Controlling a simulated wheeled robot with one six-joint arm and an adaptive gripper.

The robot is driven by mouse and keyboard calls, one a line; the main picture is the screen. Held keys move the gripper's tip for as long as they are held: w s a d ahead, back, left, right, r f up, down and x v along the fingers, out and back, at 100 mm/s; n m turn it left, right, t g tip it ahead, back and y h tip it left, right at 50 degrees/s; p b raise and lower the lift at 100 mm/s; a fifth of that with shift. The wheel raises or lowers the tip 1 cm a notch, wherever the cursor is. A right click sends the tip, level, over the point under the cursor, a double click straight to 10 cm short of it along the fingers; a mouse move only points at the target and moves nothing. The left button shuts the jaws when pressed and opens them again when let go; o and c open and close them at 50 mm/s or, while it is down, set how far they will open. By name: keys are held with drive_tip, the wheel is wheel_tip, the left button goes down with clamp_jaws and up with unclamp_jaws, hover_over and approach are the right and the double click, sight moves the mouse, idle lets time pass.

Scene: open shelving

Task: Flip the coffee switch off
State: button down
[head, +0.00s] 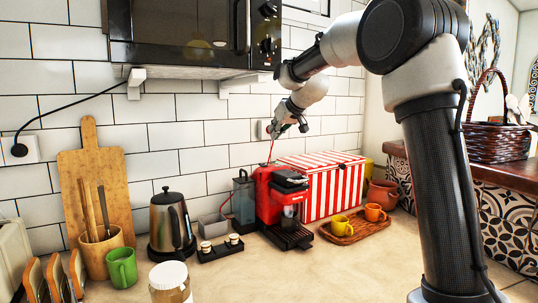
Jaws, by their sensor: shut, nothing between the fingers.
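The red coffee machine (268,190) stands on the counter against the tiled wall, with a black drip tray in front. A thin red cord rises behind it to a pale wall plate (263,129). My gripper (275,130) is shut and empty, high above the machine and just in front of the wall plate. It is too small to tell whether the fingertips touch the plate. The gripper covers part of the plate, and no switch can be made out clearly on the plate or the machine.
A red-and-white striped box (325,190) stands right of the machine, with a wooden tray (340,238) of cups before it. A kettle (170,222) stands to the left. A microwave (190,35) on a shelf hangs above, close to my arm.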

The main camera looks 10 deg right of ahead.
idle(0.3)
hover_over(263, 164)
drive_tip(key=f, duration=0.4)
drive_tip(key=s+f, duration=0.1)
drive_tip(key=f, duration=0.1)
drive_tip(key=shift+d, duration=0.2)
drive_tip(key=f, duration=0.3)
drive_tip(key=shift+w+a+f, duration=0.1)
drive_tip(key=shift+w, duration=0.3)
drive_tip(key=shift+f, duration=0.5)
drive_tip(key=shift+w+a+f, duration=0.1)
drive_tip(key=shift+w+f, duration=0.15)
drive_tip(key=shift+f, duration=0.05)
drive_tip(key=shift+s, duration=0.1)
